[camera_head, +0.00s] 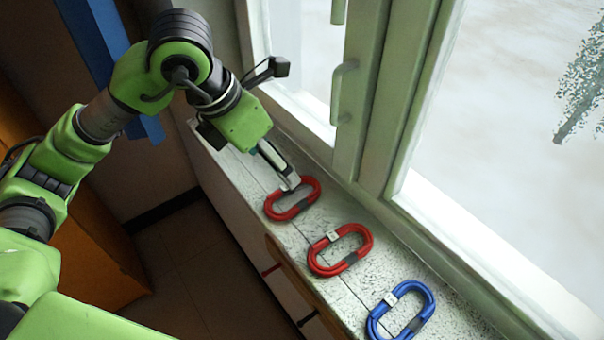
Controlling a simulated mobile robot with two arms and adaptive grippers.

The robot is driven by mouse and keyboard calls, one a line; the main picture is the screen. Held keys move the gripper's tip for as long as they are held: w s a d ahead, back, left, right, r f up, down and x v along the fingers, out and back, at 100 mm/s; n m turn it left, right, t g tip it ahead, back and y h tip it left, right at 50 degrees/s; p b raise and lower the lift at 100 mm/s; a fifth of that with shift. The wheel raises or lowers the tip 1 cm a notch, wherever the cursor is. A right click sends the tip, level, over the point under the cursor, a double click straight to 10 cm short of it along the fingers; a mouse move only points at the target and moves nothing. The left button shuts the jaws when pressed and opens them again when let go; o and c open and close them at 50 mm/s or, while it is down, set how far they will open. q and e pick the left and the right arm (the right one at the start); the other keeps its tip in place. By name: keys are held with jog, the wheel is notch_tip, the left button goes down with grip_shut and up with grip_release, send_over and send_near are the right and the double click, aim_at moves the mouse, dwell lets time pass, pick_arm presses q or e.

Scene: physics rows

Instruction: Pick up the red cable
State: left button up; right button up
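Two red cables lie coiled on the speckled windowsill. The farther red cable (270,208) is under my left gripper (290,183), whose fingertips reach its upper left part. The nearer red cable (368,240) lies apart from the gripper, with a white tag and a dark band. The gripper is seen from the side, so I cannot tell whether its fingers are open or shut, or whether they touch the cable. My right gripper is not in view.
A blue coiled cable (430,300) lies on the windowsill (335,208) at the lower right. The window frame (375,110) with a handle (340,92) rises close behind the cables. An orange-brown cabinet (95,255) stands at the left, beyond a strip of floor.

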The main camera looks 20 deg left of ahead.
pick_arm(q)
jog(key=p, duration=0.1)
send_near(294, 199)
jog(key=shift+w+d+f+p, duration=0.3)
jog(key=shift+w+d+f, duration=0.1)
jog(key=shift+f, duration=0.1)
jog(key=shift+f+p, duration=0.6)
jog(key=shift+f, duration=0.05)
jog(key=p+x, duration=0.1)
jog(key=x, duration=0.2)
jog(key=shift+f, duration=0.2)
jog(key=shift+w+f, duration=0.1)
jog(key=shift+f, duration=0.1)
jog(key=c, duration=1)
jog(key=shift+c, duration=1.1)
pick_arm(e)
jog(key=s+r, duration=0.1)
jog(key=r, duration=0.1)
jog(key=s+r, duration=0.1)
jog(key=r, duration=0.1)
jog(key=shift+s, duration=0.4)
